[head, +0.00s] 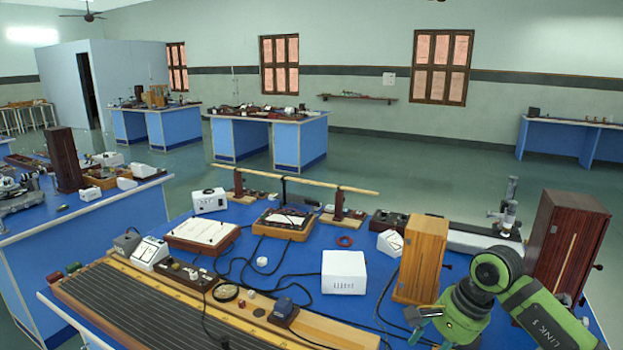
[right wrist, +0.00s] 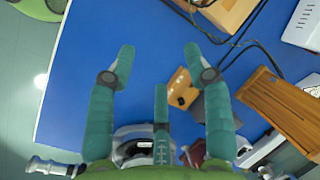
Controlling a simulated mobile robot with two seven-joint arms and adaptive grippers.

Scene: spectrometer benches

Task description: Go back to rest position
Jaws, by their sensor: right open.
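My right arm shows at the lower right of the head view, green with dark joints. My right gripper (head: 418,326) is partly cut off by the bottom edge, close in front of the light wooden box (head: 421,262). In the right wrist view the gripper (right wrist: 158,60) has its teal fingers spread apart, with nothing between them but blue bench top (right wrist: 95,30). A small wooden piece (right wrist: 181,88) lies beyond the fingers, apparently on the bench. My left gripper is not in view.
Near my right arm stand a dark red wooden cabinet (head: 568,243) and a metal stand instrument (head: 508,212). A white box (head: 343,272) is left of the wooden box. Black cables (head: 385,318) cross the bench. A long ribbed board (head: 150,308) lies at lower left.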

